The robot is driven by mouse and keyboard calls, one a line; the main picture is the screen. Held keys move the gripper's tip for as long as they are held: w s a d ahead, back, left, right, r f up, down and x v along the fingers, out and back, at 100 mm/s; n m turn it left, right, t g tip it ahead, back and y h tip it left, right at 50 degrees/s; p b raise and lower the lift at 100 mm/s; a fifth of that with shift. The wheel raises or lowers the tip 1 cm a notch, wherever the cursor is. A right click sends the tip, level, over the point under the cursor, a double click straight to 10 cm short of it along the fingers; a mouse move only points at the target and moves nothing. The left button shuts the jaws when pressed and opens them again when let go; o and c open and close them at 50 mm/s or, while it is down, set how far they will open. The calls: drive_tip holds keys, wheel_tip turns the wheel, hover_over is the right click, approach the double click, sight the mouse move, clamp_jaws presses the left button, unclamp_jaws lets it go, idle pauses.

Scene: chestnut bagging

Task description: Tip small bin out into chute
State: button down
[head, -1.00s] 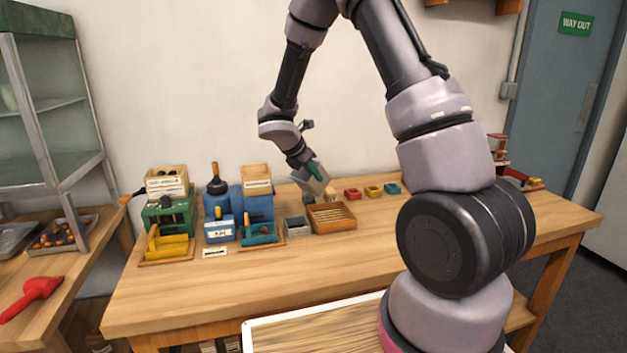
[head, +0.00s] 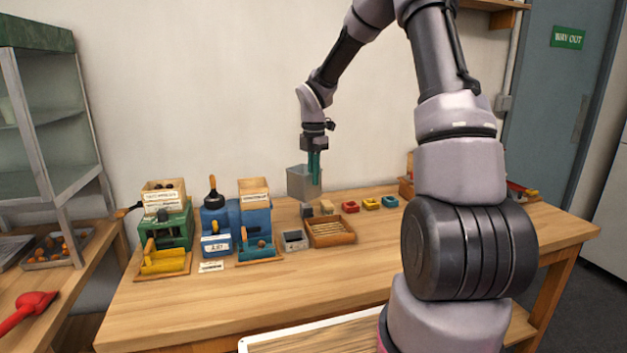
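My gripper (head: 314,165) has teal fingers closed on the right-hand side of a small grey bin (head: 301,184). It holds the bin nearly upright above the back of the workbench. The inside of the bin is hidden, so I cannot tell what it contains. A wooden hopper (head: 253,189) with a white label sits on top of the blue machine (head: 257,215), left of the bin. Another labelled wooden hopper (head: 163,194) tops the green machine (head: 168,228) further left. I cannot tell which of these is the chute.
Below the bin are a small grey box (head: 294,240) and a wooden tray (head: 331,231). Red, yellow and blue small trays (head: 370,203) stand to the right. A dark bottle-like object (head: 213,196) stands between the hoppers. The bench front (head: 290,285) is clear.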

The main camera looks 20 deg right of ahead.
drive_tip(key=s+r, duration=0.5)
drive_tip(key=r, duration=0.1)
drive_tip(key=shift+s+a, duration=0.15)
drive_tip(key=shift+a, duration=0.05)
idle(0.4)
